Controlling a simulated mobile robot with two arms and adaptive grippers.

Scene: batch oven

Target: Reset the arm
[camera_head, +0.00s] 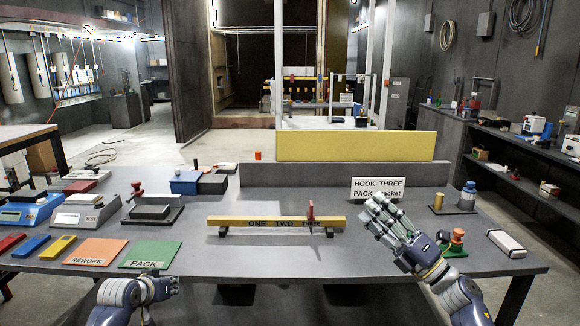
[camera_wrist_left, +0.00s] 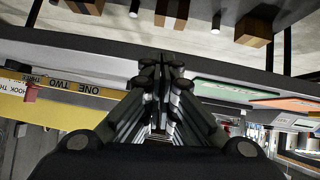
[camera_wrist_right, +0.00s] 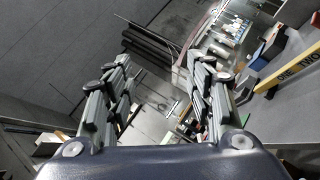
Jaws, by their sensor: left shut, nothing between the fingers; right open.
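My right arm reaches over the right part of the grey table (camera_head: 300,262). Its gripper (camera_head: 378,215) is raised in front of the "HOOK THREE PACK" sign (camera_head: 378,188). In the right wrist view the right gripper (camera_wrist_right: 158,62) has its fingers wide apart with nothing between them. My left arm shows only at the bottom left edge of the head view, and its fingers are out of that frame. In the left wrist view the left gripper (camera_wrist_left: 162,65) has its fingers together and empty, in front of the table's edge.
A yellow bar (camera_head: 235,221) marked ONE, TWO stands mid-table, with a red piece (camera_head: 310,212) on it. Orange REWORK (camera_head: 96,252) and green PACK (camera_head: 150,255) mats lie front left. A green-and-orange item (camera_head: 456,240) and a white box (camera_head: 507,243) stand near the right arm. The front middle is clear.

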